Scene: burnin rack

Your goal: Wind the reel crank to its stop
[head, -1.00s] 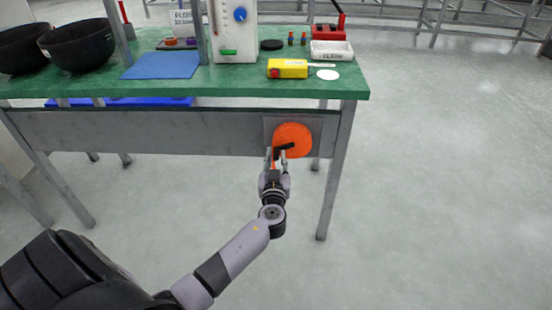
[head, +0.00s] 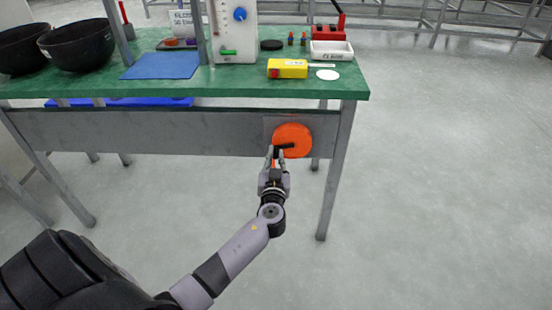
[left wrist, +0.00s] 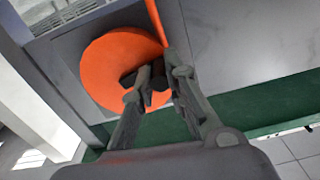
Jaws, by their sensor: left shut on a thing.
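The orange reel (head: 293,136) is mounted on the grey front panel of the bench, near its right leg. It also shows in the left wrist view (left wrist: 105,62), with an orange strip (left wrist: 156,22) running off its edge. A dark crank (head: 288,146) sits across the reel's face. My left gripper (head: 276,154) reaches up to the reel from below and is shut on the crank's handle. In the left wrist view the fingers (left wrist: 161,84) close around the handle and partly hide it. My right gripper is not in view.
The green bench top (head: 230,80) above carries a yellow box (head: 288,68), a blue mat (head: 162,65), a white tray (head: 332,50) and black bowls (head: 78,45). A bench leg (head: 334,180) stands right of the reel. The floor in front is clear.

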